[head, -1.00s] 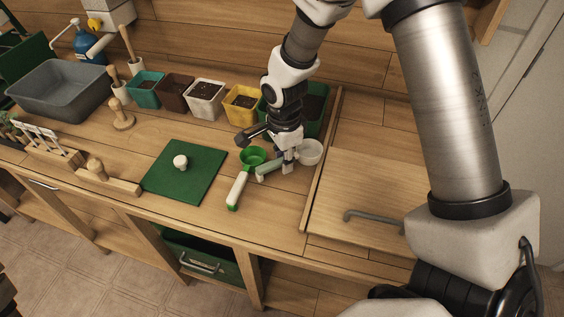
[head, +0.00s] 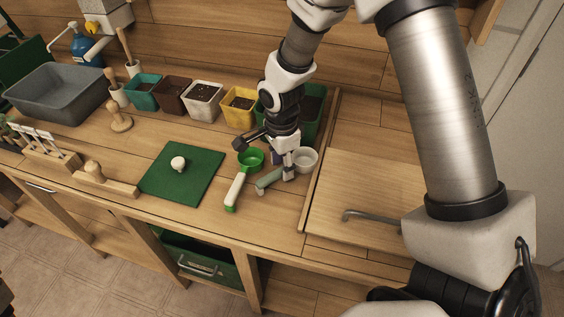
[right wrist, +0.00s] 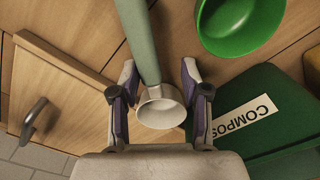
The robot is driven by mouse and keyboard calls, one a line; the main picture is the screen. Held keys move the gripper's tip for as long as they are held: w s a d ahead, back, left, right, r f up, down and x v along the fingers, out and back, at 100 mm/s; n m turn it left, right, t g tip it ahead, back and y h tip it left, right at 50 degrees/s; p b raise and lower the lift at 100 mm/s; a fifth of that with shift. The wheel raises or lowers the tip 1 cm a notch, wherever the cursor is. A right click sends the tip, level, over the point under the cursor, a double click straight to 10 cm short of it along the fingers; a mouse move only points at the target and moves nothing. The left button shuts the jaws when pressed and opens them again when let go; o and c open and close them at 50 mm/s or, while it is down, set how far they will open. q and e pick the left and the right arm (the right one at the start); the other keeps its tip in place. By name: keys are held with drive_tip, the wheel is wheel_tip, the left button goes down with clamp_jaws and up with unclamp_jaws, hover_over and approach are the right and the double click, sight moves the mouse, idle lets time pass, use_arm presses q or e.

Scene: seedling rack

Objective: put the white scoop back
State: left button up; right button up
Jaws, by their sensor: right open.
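The white scoop (head: 306,158) has a round white cup and a grey-green handle, and lies at the right of the bench top, near the wooden divider. My right gripper (head: 284,168) is open just over it. In the right wrist view, the white scoop (right wrist: 160,108) shows between the two spread fingers (right wrist: 160,68), with a gap on each side. Its handle runs away from the gripper. Whether the cup rests flat on the bench is hard to tell. My left gripper is out of view.
A green scoop (head: 250,158) with a white handle lies just left. Behind stand the green compost bin (right wrist: 268,106) and a yellow pot (head: 239,107). A green mat (head: 196,184) with a white-knobbed item lies left. The wooden divider (head: 318,170) borders the right side.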

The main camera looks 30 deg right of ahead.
sight(282, 166)
drive_tip(key=shift+r, duration=0.4)
wheel_tip(282, 166, up, 12)
drive_tip(key=shift+r, duration=0.25)
